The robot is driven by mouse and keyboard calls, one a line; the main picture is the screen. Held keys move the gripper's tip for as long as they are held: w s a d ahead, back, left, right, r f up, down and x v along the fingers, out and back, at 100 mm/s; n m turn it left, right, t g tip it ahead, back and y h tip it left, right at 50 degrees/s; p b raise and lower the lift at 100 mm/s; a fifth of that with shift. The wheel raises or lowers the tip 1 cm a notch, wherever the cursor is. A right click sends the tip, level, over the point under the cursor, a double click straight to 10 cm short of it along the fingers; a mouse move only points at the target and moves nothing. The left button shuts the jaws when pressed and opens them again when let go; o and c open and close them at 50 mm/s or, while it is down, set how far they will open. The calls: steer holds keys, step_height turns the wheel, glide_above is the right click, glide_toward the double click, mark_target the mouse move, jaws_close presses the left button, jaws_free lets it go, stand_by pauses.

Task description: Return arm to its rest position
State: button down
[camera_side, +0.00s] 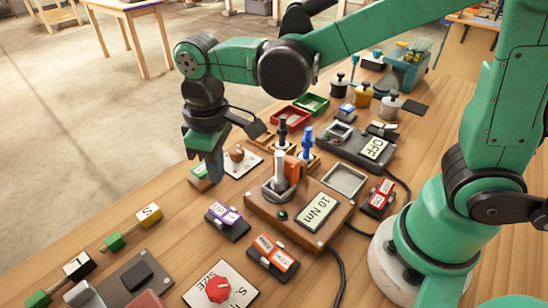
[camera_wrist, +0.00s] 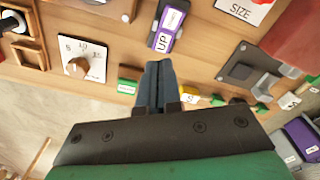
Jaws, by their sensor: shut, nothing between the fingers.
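My gripper (camera_side: 213,172) hangs pointing down over the left edge area of the wooden workbench (camera_side: 165,255) in the side view. Its dark fingers are together with nothing between them. In the wrist view my gripper (camera_wrist: 158,66) is also shut, its fingertips close to a purple switch block marked UP (camera_wrist: 168,27) and a green block (camera_wrist: 128,87). In the side view the gripper hides part of a small green-topped block (camera_side: 200,172) and stands left of a white dial plate (camera_side: 242,161). The height of the fingertips above the bench is hard to tell.
A wooden box marked 10 Nm (camera_side: 316,212) and a grey box marked OFF (camera_side: 374,149) stand to the right with cables. Red (camera_side: 290,117) and green trays (camera_side: 312,103) lie behind. A red knob plate (camera_side: 219,289) is in front. Bare bench lies left of the purple block (camera_side: 227,220).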

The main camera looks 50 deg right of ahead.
steer(key=s+d+r+m+t, duration=0.1)
steer(key=d+m+t, duration=0.1)
steer(key=d, duration=0.2)
steer(key=s+d+r+m+t, duration=0.1)
steer(key=d+m+t, duration=0.1)
steer(key=d, duration=0.2)
steer(key=s+d+r+m+t, duration=0.1)
steer(key=d+t, duration=0.1)
steer(key=d, duration=0.2)
steer(key=shift+s+d+r+m+t, duration=0.15)
steer(key=shift+s+r+m+t, duration=0.15)
steer(key=shift+s+m+t, duration=0.1)
